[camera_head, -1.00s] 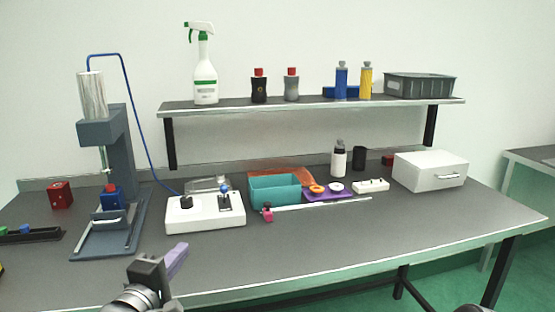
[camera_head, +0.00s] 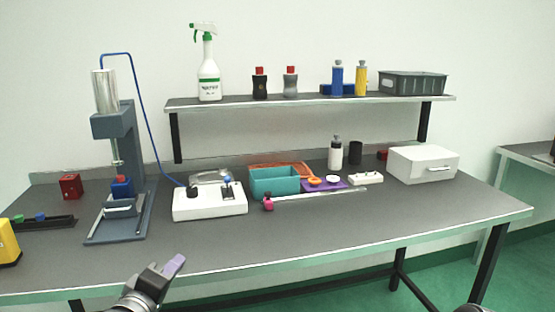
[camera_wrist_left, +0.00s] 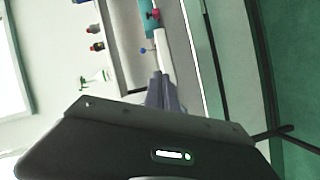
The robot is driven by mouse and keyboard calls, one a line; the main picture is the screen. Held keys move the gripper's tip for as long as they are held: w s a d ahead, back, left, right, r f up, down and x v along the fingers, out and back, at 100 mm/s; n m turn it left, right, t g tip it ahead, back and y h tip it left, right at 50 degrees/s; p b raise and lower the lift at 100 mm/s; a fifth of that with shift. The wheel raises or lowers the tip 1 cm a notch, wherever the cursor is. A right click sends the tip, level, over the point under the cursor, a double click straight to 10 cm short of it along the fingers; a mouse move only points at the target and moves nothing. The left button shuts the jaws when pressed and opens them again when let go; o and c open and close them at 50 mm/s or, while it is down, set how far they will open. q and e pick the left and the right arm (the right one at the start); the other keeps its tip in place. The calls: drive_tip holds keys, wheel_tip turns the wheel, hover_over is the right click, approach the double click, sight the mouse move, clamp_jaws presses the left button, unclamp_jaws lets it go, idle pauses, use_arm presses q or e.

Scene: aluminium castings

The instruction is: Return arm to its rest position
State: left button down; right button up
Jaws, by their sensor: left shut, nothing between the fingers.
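My left gripper (camera_head: 174,265) comes in at the bottom of the head view, over the table's front edge. Its light purple fingers are shut with nothing between them. They also show in the left wrist view (camera_wrist_left: 163,92), pointing toward the table. The gripper is apart from every object on the table (camera_head: 300,235).
A blue-grey press (camera_head: 125,170) stands at left, beside a white control box (camera_head: 210,204). A teal bin (camera_head: 274,184), a purple tray (camera_head: 330,186) and a white drawer box (camera_head: 423,164) stand farther back. A yellow object (camera_head: 8,243) is at the left edge. The front middle of the table is clear.

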use_arm(q)
drive_tip(key=s+d+f+m+g+p, duration=0.2)
drive_tip(key=f+m+g, duration=0.1)
drive_tip(key=f, duration=0.8)
drive_tip(key=s+d+f+m+g+p, duration=0.2)
drive_tip(key=s+f+m+g, duration=0.15)
drive_tip(key=f, duration=0.75)
drive_tip(key=s+d+f+m+g+p, duration=0.1)
drive_tip(key=s+d+f+g+p, duration=0.2)
drive_tip(key=s+f, duration=0.5)
drive_tip(key=s+d+f+m+g+h+p, duration=0.1)
drive_tip(key=s+d+f+g, duration=0.5)
drive_tip(key=s, duration=0.8)
wheel_tip(320, 180, down, 2)
drive_tip(key=shift+s+d+f+m+h+p, duration=0.1)
drive_tip(key=shift+s+d+m+h+p, duration=0.35)
drive_tip(key=shift+p, duration=0.55)
drive_tip(key=c, duration=2.2)
unclamp_jaws()
drive_tip(key=shift+w+d, duration=0.1)
drive_tip(key=shift+w, duration=0.05)
